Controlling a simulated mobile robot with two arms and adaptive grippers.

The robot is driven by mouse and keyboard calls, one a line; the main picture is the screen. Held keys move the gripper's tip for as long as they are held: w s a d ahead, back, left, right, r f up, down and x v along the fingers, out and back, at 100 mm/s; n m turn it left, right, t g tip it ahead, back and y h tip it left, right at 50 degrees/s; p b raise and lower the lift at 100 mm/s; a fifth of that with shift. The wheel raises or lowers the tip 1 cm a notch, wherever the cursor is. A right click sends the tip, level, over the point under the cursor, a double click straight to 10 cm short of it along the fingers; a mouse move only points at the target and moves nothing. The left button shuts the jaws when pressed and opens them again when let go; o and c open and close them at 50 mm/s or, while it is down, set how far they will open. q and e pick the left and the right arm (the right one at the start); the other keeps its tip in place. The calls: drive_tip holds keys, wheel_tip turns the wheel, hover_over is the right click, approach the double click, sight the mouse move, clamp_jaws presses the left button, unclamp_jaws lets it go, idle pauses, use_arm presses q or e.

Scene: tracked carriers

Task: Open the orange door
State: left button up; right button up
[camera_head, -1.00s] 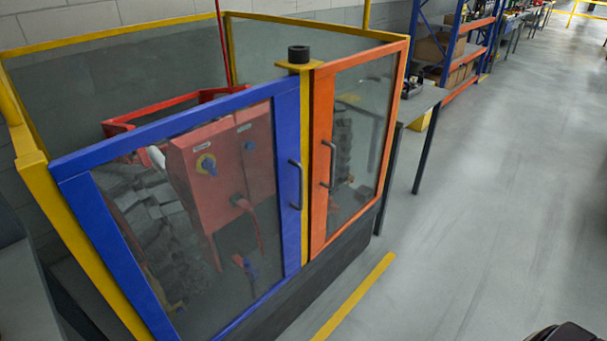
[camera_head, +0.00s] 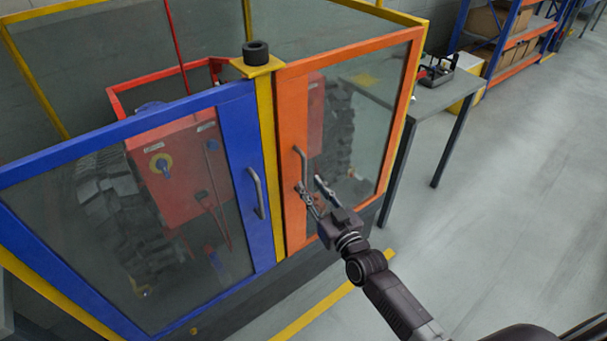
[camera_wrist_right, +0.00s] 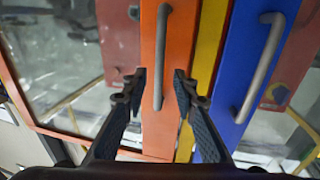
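The orange door (camera_head: 292,122) is a glazed, orange-framed panel and stands closed beside the yellow post. Its grey vertical handle (camera_head: 301,163) is on the left stile; it also shows in the right wrist view (camera_wrist_right: 161,50). My right gripper (camera_head: 311,184) is open in front of the lower part of this handle. In the right wrist view the two fingertips (camera_wrist_right: 158,84) are apart, one on each side of the handle's line. I cannot tell whether they touch it. My left gripper is not in view.
A blue door (camera_head: 240,130) with its own handle (camera_head: 256,192) adjoins on the left of the yellow post (camera_head: 266,110). A table (camera_head: 440,95) stands right of the enclosure. A yellow floor line (camera_head: 310,313) runs in front; the floor at right is clear.

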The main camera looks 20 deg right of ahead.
sight(305, 178)
drive_tip(key=shift+w+a, duration=0.2)
drive_tip(key=shift+w, duration=1.15)
drive_tip(key=shift+w+a, duration=0.15)
drive_tip(key=shift+w, duration=1.15)
drive_tip(key=shift+f, duration=0.1)
clamp_jaws()
